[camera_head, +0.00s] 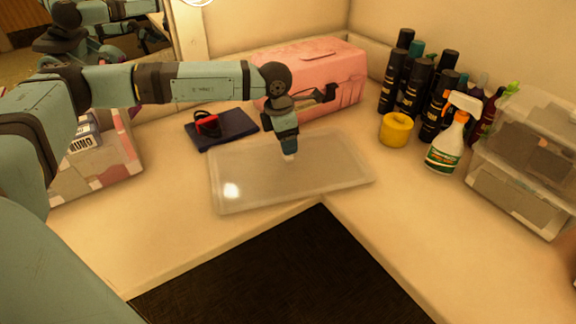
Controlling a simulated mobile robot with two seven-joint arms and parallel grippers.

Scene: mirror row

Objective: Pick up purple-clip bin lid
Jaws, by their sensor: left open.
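A flat, translucent pale lid (325,180) lies on the corner of the counter in the middle of the head view. It has a raised rim and a bright reflection near its left end. No purple clip can be made out on it. My left gripper (289,154) points down over the lid's far middle part and is open, with nothing seen in it. Whether its fingertips touch the lid cannot be told. My right gripper is not in view.
A pink case (312,75) stands behind the lid, with a dark blue pad (222,129) to its left. A yellow roll (396,130), a spray bottle (447,143), dark bottles (419,85) and clear bins (527,160) stand right. Counter (205,240) in front is bare.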

